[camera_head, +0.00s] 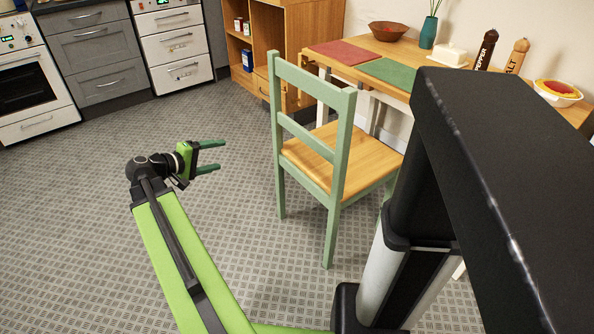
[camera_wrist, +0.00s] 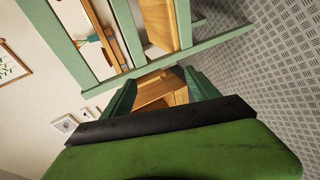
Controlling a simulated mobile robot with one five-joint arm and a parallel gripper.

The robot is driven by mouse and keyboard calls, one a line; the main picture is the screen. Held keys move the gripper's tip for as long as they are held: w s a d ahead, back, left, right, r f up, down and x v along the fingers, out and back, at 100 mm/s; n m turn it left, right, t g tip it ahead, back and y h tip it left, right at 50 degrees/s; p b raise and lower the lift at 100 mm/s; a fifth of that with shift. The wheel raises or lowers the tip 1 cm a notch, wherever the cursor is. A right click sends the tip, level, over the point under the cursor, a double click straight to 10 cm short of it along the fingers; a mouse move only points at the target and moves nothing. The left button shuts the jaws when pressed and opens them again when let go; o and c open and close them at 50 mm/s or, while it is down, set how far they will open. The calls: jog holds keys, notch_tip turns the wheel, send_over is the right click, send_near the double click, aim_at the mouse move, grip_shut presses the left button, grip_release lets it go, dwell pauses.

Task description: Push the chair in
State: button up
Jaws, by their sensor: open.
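A green chair with a wooden seat (camera_head: 338,158) stands on the floor in front of a wooden table (camera_head: 392,48) against the wall. The chair's back faces left, towards my gripper, and its seat faces the table. My gripper (camera_head: 215,156) is open and empty, left of the chair back and apart from it. In the wrist view the chair's green back frame (camera_wrist: 190,62) crosses the upper part, tilted, beyond my open gripper fingers (camera_wrist: 160,92). The table's far legs are partly hidden by the chair and my column.
The table holds a red mat (camera_head: 345,52), a green mat (camera_head: 388,73), a bowl (camera_head: 389,31), a teal vase (camera_head: 428,33), a butter dish (camera_head: 447,55) and two mills (camera_head: 516,56). Kitchen cabinets (camera_head: 95,55) and an oven (camera_head: 27,90) line the back. The tiled floor left is clear.

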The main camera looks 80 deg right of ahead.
aim_at(303, 137)
jog(key=s+d+f+g+b, duration=0.1)
jog(key=s+d+b, duration=0.1)
jog(key=s+d, duration=0.4)
jog(key=s+d+f+m+g+b, duration=0.1)
jog(key=s+d, duration=0.5)
jog(key=s, duration=0.6)
jog(key=s+d+f+g+b, duration=0.1)
jog(key=s+d+g+b, duration=0.2)
jog(key=s+d, duration=0.3)
jog(key=shift+s+d+m+h+b, duration=0.15)
jog(key=shift+s+b, duration=0.25)
jog(key=shift+s, duration=0.45)
jog(key=shift+s+a+m+h+b, duration=0.15)
jog(key=shift+s+h+b, duration=0.15)
jog(key=shift+s, duration=0.5)
jog(key=shift+d, duration=0.1)
grip_shut()
